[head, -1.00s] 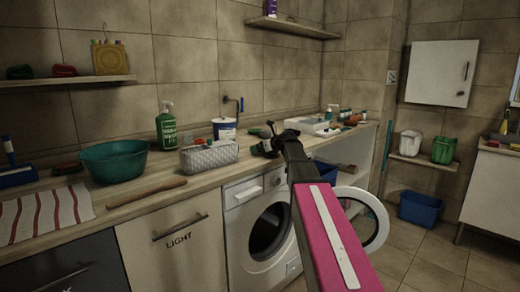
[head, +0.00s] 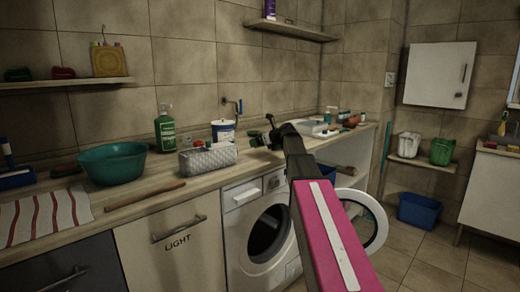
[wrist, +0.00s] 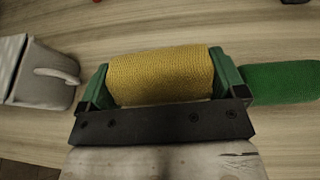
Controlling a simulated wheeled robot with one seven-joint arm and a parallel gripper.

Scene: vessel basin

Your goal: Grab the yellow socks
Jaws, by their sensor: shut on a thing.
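The yellow socks (wrist: 160,72) are a knitted roll between the two green fingertips of my gripper (wrist: 163,84) in the wrist view. The fingers press on both ends of the roll, so the gripper is shut on it. In the head view my gripper (head: 262,137) is over the counter, right of the grey basket, by the back wall. The yellow socks cannot be made out there.
A green knitted item (wrist: 284,83) lies right of the gripper in the wrist view. The wooden counter (head: 140,205) holds a grey basket (head: 207,159), a teal bowl (head: 113,164) and a green bottle (head: 165,130). The washing machine (head: 240,225) door stands open below.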

